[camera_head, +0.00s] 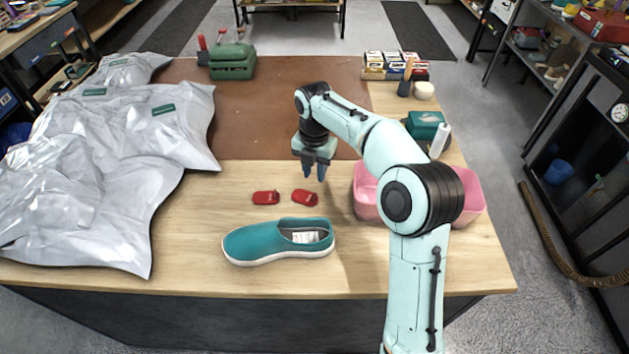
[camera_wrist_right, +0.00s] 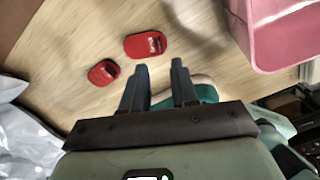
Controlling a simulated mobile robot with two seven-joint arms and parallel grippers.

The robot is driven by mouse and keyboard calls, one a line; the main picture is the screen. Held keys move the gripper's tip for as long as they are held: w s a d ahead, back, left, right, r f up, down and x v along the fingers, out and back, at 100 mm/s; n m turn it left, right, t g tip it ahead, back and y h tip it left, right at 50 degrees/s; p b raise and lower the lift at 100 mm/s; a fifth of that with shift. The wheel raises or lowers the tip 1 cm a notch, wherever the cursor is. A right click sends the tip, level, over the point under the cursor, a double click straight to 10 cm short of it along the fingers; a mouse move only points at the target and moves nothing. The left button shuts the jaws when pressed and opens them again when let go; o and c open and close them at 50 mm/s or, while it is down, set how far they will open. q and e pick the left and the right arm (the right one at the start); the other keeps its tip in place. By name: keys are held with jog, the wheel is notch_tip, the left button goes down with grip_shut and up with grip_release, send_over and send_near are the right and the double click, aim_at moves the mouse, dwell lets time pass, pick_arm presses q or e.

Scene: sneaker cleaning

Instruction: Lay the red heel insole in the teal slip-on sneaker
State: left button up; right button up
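Two small red heel insoles lie flat on the wooden table, a left one (camera_head: 265,197) and a right one (camera_head: 305,197). The teal slip-on sneaker (camera_head: 262,241) stands upright just in front of them, toe to the left, its opening at the right with a pale lining. My right gripper (camera_head: 315,176) hangs above the table, just behind and above the right insole. In the right wrist view its fingers (camera_wrist_right: 160,82) are apart with nothing between them. That view also shows both insoles (camera_wrist_right: 145,44) and part of the sneaker (camera_wrist_right: 205,92). My left gripper is not in view.
A pink bin (camera_head: 367,192) stands right of the insoles, partly hidden behind my right arm. Silvery bags (camera_head: 90,190) cover the left side. A brown mat (camera_head: 270,100) lies at the back, with a green box (camera_head: 232,62) on it. The table around the insoles is clear.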

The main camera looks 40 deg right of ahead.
jog(key=shift+r+p, duration=0.3)
jog(key=shift+r, duration=1.6)
jog(key=shift+f, duration=0.1)
